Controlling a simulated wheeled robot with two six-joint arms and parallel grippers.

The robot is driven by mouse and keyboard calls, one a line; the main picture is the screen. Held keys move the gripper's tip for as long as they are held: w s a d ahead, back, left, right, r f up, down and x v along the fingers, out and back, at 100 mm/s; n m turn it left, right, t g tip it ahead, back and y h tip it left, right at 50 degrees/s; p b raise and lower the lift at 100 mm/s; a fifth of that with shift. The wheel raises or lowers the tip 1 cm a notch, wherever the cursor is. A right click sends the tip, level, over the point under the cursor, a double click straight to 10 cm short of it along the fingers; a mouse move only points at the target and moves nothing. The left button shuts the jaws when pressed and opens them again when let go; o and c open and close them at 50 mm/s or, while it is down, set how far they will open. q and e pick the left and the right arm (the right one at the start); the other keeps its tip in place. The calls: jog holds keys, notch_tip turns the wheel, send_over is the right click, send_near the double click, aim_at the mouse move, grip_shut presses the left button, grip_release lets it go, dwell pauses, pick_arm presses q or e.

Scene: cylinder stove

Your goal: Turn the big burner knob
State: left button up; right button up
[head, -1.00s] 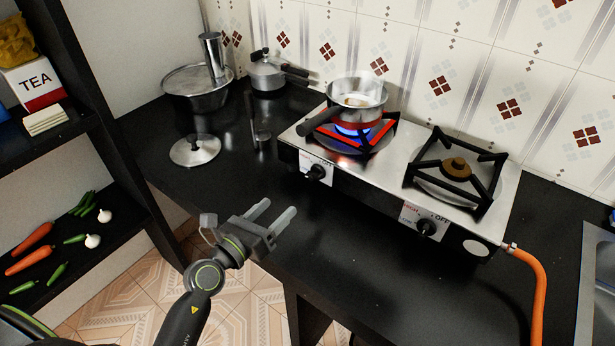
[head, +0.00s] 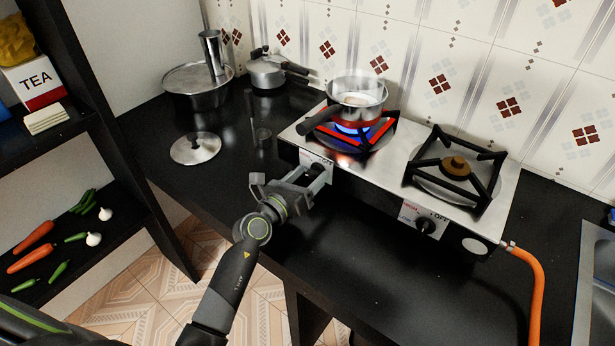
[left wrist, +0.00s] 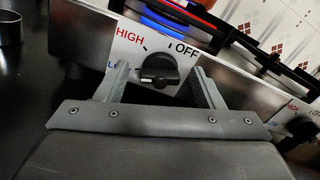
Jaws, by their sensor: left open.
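The stove (head: 385,185) is a steel two-burner unit. Its left burner knob (left wrist: 159,70) is black and round, on a white plate marked HIGH and OFF. In the head view this knob (head: 317,169) is partly hidden by my gripper. The left burner (head: 350,132) shows a blue flame under a steel pot (head: 357,98). My left gripper (head: 318,176) is open, with its fingers on either side of the left knob. In the left wrist view the knob is between the fingertips, with gaps at its sides. The right burner knob (head: 425,225) stands free. My right gripper is not in view.
A pot lid (head: 195,148) lies on the black counter, left of the stove. Two pots stand behind it. An orange gas hose (head: 538,290) leaves the stove's right end. A shelf with vegetables stands at left. The counter before the stove is clear.

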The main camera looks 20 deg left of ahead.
pick_arm(q)
jog(key=shift+c, duration=0.3)
jog(key=c, duration=0.9)
jog(key=shift+r+n+p, duration=0.2)
jog(key=shift+n+p, duration=0.3)
jog(key=shift+p, duration=0.25)
jog(key=shift+f+n+p, duration=0.15)
jog(key=shift+n+p, duration=0.3)
jog(key=shift+n, duration=0.15)
jog(key=o, duration=1)
jog(key=shift+c, duration=0.2)
